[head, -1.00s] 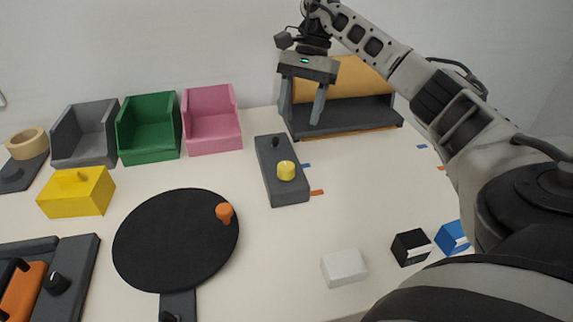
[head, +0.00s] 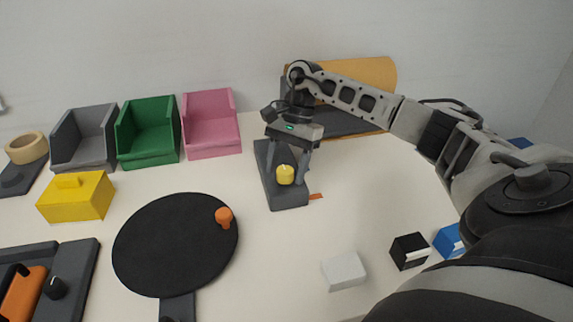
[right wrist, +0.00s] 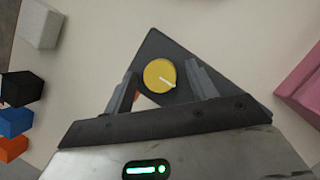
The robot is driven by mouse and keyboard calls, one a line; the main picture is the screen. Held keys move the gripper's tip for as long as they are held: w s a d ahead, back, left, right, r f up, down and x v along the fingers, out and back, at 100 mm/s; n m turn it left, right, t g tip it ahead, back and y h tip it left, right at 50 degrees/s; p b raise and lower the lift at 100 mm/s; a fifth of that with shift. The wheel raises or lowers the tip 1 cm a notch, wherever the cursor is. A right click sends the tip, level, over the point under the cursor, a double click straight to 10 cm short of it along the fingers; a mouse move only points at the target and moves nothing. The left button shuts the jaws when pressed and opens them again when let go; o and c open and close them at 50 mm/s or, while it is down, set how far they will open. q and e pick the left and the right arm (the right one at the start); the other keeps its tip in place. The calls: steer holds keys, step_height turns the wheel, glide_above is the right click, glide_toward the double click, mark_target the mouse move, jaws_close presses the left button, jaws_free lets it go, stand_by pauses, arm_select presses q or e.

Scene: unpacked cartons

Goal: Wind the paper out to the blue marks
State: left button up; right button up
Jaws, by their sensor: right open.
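The tan paper roll (head: 368,76) sits in a dark holder (head: 345,122) at the back, partly hidden by my right arm. In front of it stands a dark grey box (head: 289,201) with a yellow knob (head: 285,175) on top. The knob, with a white line on its face, also shows in the right wrist view (right wrist: 159,76). My right gripper (head: 287,168) is open, pointing down, with its fingers either side of the knob and gaps between. An orange mark (head: 316,196) lies by the box. The blue marks are hidden behind my right gripper and arm. My left gripper is out of view.
Grey, green (head: 148,142) and pink (head: 211,135) bins stand at the back left. A black disc (head: 165,245) with an orange peg lies left of the box. White (head: 344,271), black (head: 410,251) and blue blocks are at the front right. The table between is clear.

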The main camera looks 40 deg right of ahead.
steer(key=c, duration=1)
